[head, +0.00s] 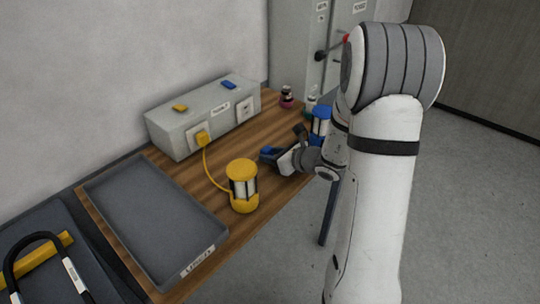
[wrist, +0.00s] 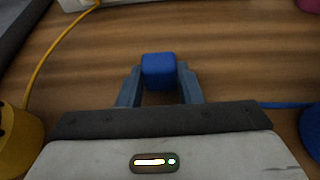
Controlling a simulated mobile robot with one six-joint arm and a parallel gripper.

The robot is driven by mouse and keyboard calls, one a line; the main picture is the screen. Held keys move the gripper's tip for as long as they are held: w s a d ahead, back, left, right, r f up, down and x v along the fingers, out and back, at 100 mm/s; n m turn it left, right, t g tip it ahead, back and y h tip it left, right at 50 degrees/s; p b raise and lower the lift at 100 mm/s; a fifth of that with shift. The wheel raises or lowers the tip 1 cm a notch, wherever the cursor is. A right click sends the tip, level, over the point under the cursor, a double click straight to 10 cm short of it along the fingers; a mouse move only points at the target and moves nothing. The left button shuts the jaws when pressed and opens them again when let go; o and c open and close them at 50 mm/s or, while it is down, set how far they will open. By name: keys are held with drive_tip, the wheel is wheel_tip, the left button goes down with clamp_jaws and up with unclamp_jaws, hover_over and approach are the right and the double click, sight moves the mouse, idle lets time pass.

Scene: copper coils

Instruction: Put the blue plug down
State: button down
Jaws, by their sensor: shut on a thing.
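The blue plug (wrist: 159,71) sits between the fingertips of my gripper (wrist: 158,84) in the wrist view, over the wooden bench. My gripper (head: 276,156) is shut on it. In the head view they show over the bench, right of the yellow coil unit; the plug is small and dark there. I cannot tell whether the plug touches the wood. A blue cord (wrist: 282,105) runs right towards the blue coil unit (head: 320,120), which my arm partly hides.
A grey socket box (head: 185,140) stands at the back, a yellow plug (head: 202,138) in its left socket; its right socket looks empty. The yellow coil unit (head: 242,190) and a grey tray (head: 150,271) stand left of my gripper. A pink-and-black item (head: 286,98) stands behind.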

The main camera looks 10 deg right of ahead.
drive_tip(key=c, duration=1)
unclamp_jaws()
drive_tip(key=shift+r+p, duration=0.45)
drive_tip(key=shift+p, duration=0.15)
drive_tip(key=p+v, duration=0.1)
drive_tip(key=v, duration=1.1)
